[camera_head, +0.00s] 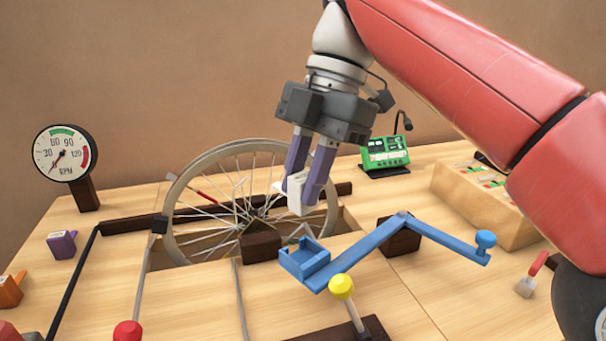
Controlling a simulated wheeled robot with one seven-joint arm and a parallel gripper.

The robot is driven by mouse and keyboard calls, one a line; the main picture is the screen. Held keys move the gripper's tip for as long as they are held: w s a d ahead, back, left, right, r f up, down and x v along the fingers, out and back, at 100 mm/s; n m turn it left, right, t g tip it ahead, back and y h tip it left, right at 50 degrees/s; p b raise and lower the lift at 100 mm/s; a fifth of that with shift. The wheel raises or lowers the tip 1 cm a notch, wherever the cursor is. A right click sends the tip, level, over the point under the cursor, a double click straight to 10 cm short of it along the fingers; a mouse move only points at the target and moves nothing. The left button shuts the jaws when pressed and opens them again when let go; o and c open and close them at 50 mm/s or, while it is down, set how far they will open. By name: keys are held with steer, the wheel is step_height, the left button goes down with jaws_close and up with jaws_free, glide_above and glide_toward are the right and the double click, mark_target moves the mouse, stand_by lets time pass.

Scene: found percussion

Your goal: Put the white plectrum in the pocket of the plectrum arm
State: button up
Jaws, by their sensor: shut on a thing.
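My gripper (306,190) is shut on the white plectrum (299,193). It holds the plectrum upright in the air, in front of the spoked wheel as seen here. The blue plectrum arm (365,246) runs across the table below and to the right, on a dark wooden block. Its open box-shaped pocket (303,258) is at its left end, a little below the plectrum in the picture. A round blue knob (485,241) stands at its right end. The pocket looks empty. The plectrum and pocket are apart.
The spoked wheel (172,215) sits in a table slot behind the pocket. A yellow-knobbed lever (341,287) stands close in front of the arm. An RPM dial (63,153), a green device (385,153) and a wooden tray (468,206) stand farther out.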

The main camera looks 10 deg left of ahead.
steer(key=shift+f+b, duration=4.25)
steer(key=shift+f, duration=0.1)
steer(key=o, duration=1)
steer(key=shift+o, duration=0.2)
steer(key=p+v, duration=0.6)
steer(key=v, duration=0.1)
steer(key=shift+s+a+p, duration=0.1)
steer(key=shift+a+p, duration=0.05)
steer(key=shift+p, duration=0.2)
steer(key=shift+w+r+p, duration=0.3)
steer(key=shift+r+p, duration=0.15)
steer(key=shift+p, duration=0.05)
